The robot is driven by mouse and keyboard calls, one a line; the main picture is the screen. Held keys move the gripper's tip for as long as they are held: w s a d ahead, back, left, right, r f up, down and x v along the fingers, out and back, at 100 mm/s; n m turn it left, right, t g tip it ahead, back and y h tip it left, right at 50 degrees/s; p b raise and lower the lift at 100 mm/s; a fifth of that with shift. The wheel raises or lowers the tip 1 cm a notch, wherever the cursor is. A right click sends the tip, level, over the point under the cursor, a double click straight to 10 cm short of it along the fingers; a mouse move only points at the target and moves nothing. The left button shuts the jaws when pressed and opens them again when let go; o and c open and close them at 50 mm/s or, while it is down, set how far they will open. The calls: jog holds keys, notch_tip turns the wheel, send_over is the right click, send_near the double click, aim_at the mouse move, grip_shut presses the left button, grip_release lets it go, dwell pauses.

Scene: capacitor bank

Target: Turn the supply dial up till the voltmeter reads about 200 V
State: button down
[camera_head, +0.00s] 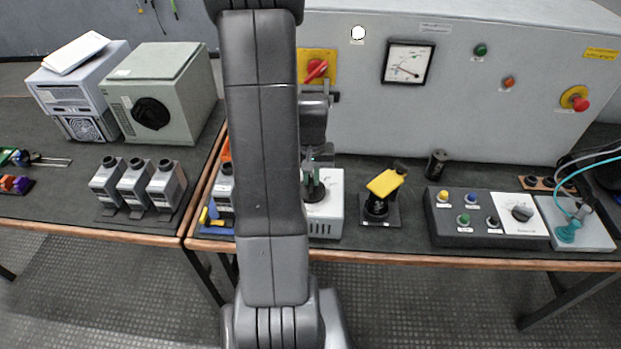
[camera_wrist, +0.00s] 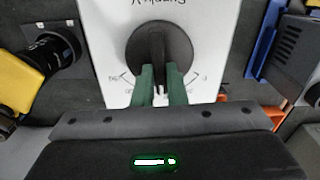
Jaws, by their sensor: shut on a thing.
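The supply dial (camera_wrist: 160,45) is a black round knob with a raised grip on a white box labelled "Supply V" in the wrist view. My gripper (camera_wrist: 160,75) has its green fingers shut on the knob's grip from both sides. In the head view the white supply box (camera_head: 325,222) stands on the bench, partly hidden behind my arm, with my gripper (camera_head: 314,184) above it. The voltmeter (camera_head: 407,63) is a white square dial in a black frame on the grey panel. Its needle shows, but the reading is too small to tell.
A yellow-handled switch (camera_head: 385,183) stands just right of the supply box. Further right is a dark control box (camera_head: 470,220) with coloured buttons and a black knob. A red emergency button (camera_head: 581,104) is on the panel. Grey blocks (camera_head: 137,186) stand on the left bench.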

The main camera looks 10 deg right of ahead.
aim_at(311, 181)
jog(key=shift+m, duration=0.4)
jog(key=c, duration=1.5)
grip_release()
jog(key=shift+o, duration=0.2)
notch_tip(311, 181, up, 14)
dwell(0.5)
